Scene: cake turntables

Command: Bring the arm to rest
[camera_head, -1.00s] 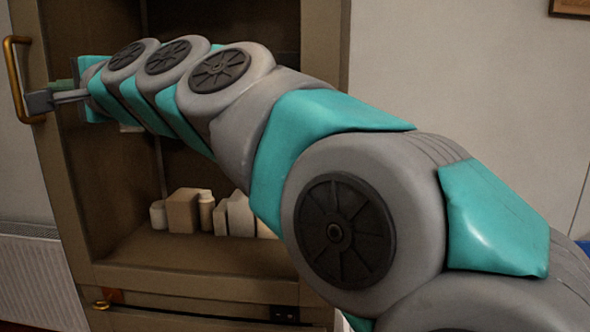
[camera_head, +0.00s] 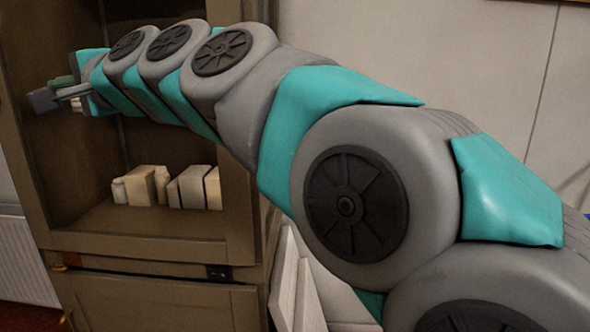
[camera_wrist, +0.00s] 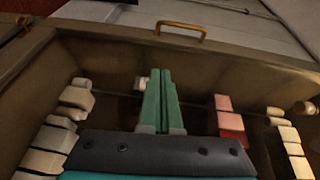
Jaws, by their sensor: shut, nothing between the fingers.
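My arm (camera_head: 350,200) stretches across the head view from the lower right to the upper left, in front of an open-fronted brown cabinet (camera_head: 150,243). My gripper (camera_head: 62,82) is at its far end, small and partly seen beside the cabinet's left part. In the wrist view my gripper's green fingers (camera_wrist: 160,72) lie together, shut with nothing between them. Beyond the fingers is a brown compartment. I cannot tell the exact gap between fingers and cabinet.
Cream boxes and containers (camera_head: 190,187) stand on the cabinet shelf. The wrist view shows pale items (camera_wrist: 50,137), pink boxes (camera_wrist: 226,117) and a brass handle (camera_wrist: 180,28) on the far edge. White panels (camera_head: 292,285) lean beside the cabinet; a radiator (camera_head: 20,262) is at left.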

